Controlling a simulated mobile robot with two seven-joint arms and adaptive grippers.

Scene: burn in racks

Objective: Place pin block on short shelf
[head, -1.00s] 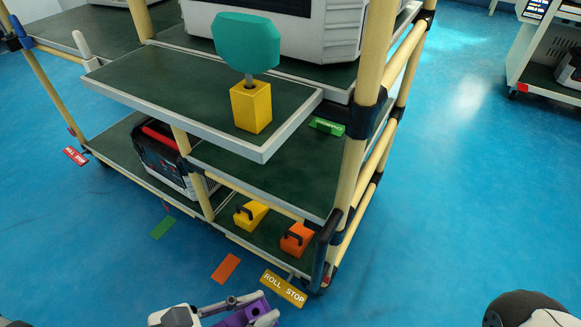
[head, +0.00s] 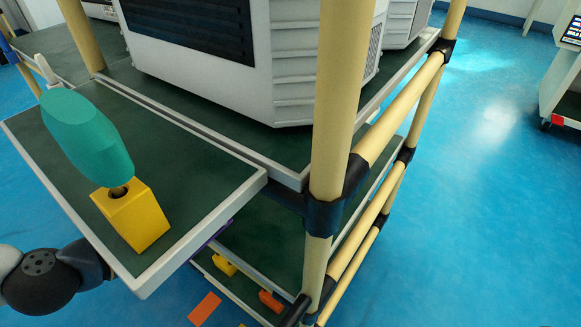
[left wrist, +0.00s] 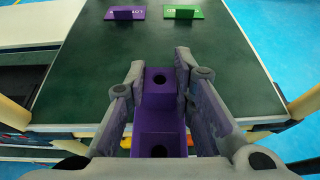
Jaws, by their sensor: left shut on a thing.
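My left gripper (left wrist: 160,68) is shut on a purple stepped pin block (left wrist: 158,118) with round holes in it. The block is upright between the fingers, at the near edge of a dark green shelf (left wrist: 95,75) in the left wrist view; I cannot tell whether it touches the shelf. A purple label (left wrist: 125,13) and a green label (left wrist: 183,12) stand at the far side of that shelf. In the head view the protruding upper shelf hides most of my left gripper; only a bit of purple (head: 212,238) shows under its edge. My right gripper is out of view.
A yellow block (head: 132,215) with a teal-headed pin (head: 85,135) stands on the protruding upper shelf (head: 205,210). A cream rack post (head: 335,110) rises at the shelf's right. Yellow and orange blocks (head: 270,301) sit lower down. Blue floor is open to the right.

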